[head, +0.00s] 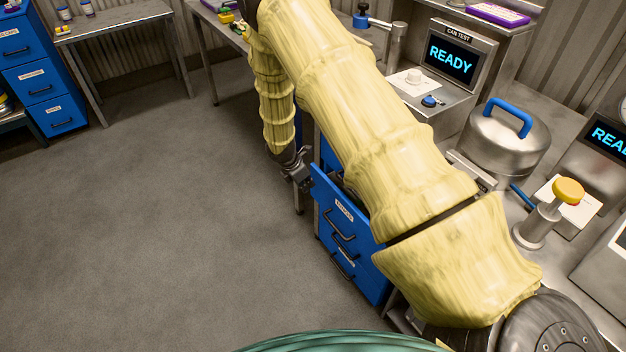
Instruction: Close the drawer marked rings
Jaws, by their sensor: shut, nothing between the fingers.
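A blue drawer (331,201) in the cabinet under the bench stands pulled out, its front tilted in the picture, with a white label and a dark handle. The label is too small to read surely, so I cannot tell whether it says rings. My gripper (300,175) is shut and empty at the upper left corner of this drawer front, close to it; I cannot tell whether they touch. My yellow-sleeved arm hides most of the drawer's inside and part of the cabinet.
Below the open drawer are further blue drawer fronts (372,283) with handles. The bench above holds a steel pot with a blue handle (506,140), a can test screen (452,60) and a yellow-topped lever (568,190). Another blue drawer cabinet (40,75) stands far left. The grey floor (170,220) is clear.

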